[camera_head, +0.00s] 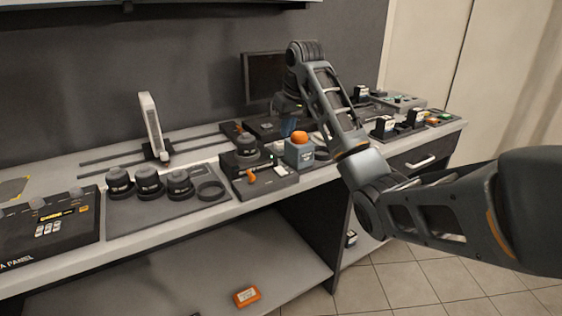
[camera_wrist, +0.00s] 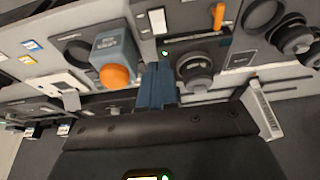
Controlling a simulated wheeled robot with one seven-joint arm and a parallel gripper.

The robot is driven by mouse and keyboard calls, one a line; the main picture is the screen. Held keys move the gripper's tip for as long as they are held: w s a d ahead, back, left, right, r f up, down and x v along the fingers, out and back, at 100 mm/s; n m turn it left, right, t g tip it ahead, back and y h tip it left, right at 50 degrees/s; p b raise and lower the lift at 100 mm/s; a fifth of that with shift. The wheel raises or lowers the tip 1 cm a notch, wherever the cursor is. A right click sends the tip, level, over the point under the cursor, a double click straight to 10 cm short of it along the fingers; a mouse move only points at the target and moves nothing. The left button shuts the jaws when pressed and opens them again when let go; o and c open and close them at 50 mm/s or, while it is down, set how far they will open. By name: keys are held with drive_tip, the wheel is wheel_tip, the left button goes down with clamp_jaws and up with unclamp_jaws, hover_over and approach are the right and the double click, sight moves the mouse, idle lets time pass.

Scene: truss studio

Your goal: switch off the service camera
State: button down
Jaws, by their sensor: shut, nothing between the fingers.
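A dark unit (camera_head: 265,185) stands mid-counter, with a round black lens-like part (camera_head: 247,150), a small lit green light and an orange lever. In the wrist view the lens-like part (camera_wrist: 195,72), green light (camera_wrist: 165,53) and orange lever (camera_wrist: 218,16) also show. I cannot read a label that says which thing is the service camera. My gripper (camera_wrist: 157,85) is shut and empty, its blue fingers beside the lens-like part. In the head view my gripper (camera_head: 290,106) is over the counter behind the unit, partly hidden by my arm.
A grey-blue block with an orange knob (camera_head: 299,149) stands right of the lens-like part, close to my gripper. Several black lenses (camera_head: 149,181) sit on a mat at left. A white upright panel (camera_head: 151,124) stands behind them. A dark screen (camera_head: 262,78) is at the back.

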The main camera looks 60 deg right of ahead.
drive_tip(key=p, duration=0.2)
approach(279, 168)
drive_tip(key=x, duration=0.5)
drive_tip(key=shift+w+f, duration=0.1)
drive_tip(key=shift+w+d+f, duration=0.1)
drive_tip(key=shift+f, duration=0.55)
drive_tip(key=shift+d+b, duration=0.1)
drive_tip(key=shift+b, duration=0.2)
